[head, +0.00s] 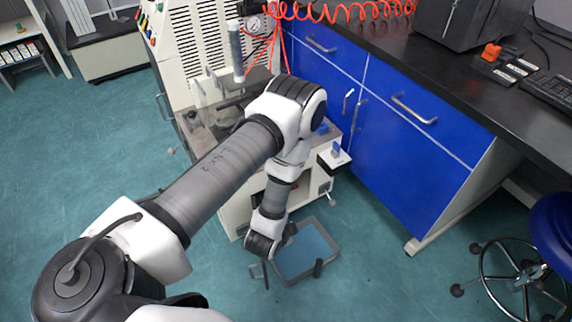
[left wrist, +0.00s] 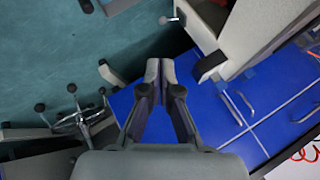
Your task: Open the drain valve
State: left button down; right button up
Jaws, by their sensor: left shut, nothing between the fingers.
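My left gripper (left wrist: 160,68) is shut and empty, its two grey fingertips pressed together in the left wrist view. In the head view my left arm reaches down in front of the machine, and its fingers are hard to make out there. A small silver lever with a round end (left wrist: 172,20) sticks out beyond the fingertips in the left wrist view, apart from them. It also shows low on the machine's right side (head: 331,199). I cannot tell whether this is the drain valve. A grey tray (head: 333,262) with a blue inside lies on the floor. My right gripper is out of view.
The white machine (head: 238,212) stands behind my left arm. A small white shelf with a black front (head: 335,160) juts from its right side. Blue cabinets (head: 400,170) stand at the right, with a wheeled stool (head: 545,250) farther right. The green floor at the left is open.

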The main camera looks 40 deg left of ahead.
pick_arm(q)
jog(key=shift+s+d+r+n+g+p, duration=0.25)
jog(key=shift+s+r, duration=0.15)
jog(key=shift+s, duration=0.2)
jog(key=shift+s+d+r+n+g+p, duration=0.15)
jog(key=shift+s+r+p, duration=0.1)
jog(key=shift+s+r, duration=0.25)
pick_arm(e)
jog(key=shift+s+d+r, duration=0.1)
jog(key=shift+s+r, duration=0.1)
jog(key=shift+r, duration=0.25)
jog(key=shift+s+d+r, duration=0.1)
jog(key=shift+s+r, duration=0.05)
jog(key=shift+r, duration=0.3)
pick_arm(q)
jog(key=shift+f, duration=0.1)
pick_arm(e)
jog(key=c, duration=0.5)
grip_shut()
pick_arm(q)
jog(key=s+d+r+n+g+h, duration=0.1)
jog(key=s+n+g, duration=0.6)
jog(key=s, duration=1)
jog(key=shift+s+d+r+n+h, duration=0.35)
jog(key=shift+d+r, duration=0.45)
jog(key=shift+d, duration=0.35)
jog(key=shift+a, duration=0.1)
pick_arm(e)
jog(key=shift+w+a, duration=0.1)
